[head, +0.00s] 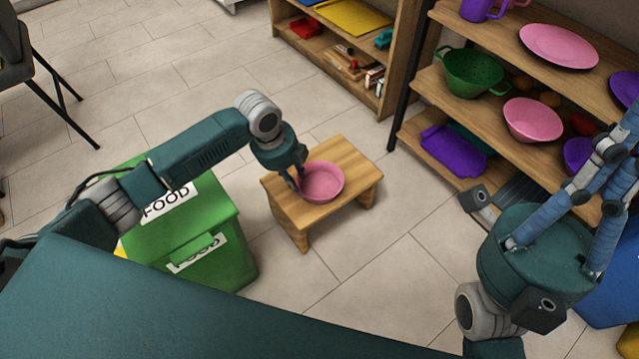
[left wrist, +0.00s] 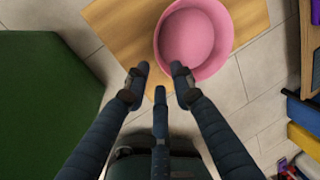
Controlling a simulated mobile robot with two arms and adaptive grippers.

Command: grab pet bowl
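The pet bowl (head: 323,182) is a round pink bowl standing upright and empty on a small wooden stool. It also shows in the left wrist view (left wrist: 190,38), at the top centre. My left gripper (head: 297,181) is at the bowl's left rim in the head view. In the left wrist view its fingers (left wrist: 160,76) are apart with nothing between them, just short of the near rim. I cannot tell whether a finger touches the bowl. My right gripper (head: 610,175) is at the right edge of the head view, far from the bowl, with its fingertips partly cut off.
The wooden stool (head: 278,190) stands on open tiled floor. A green food bin (head: 215,262) is close on its left. A shelf (head: 415,128) at the right holds bowls, plates and a green colander (head: 472,72). A low shelf unit (head: 398,75) stands behind.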

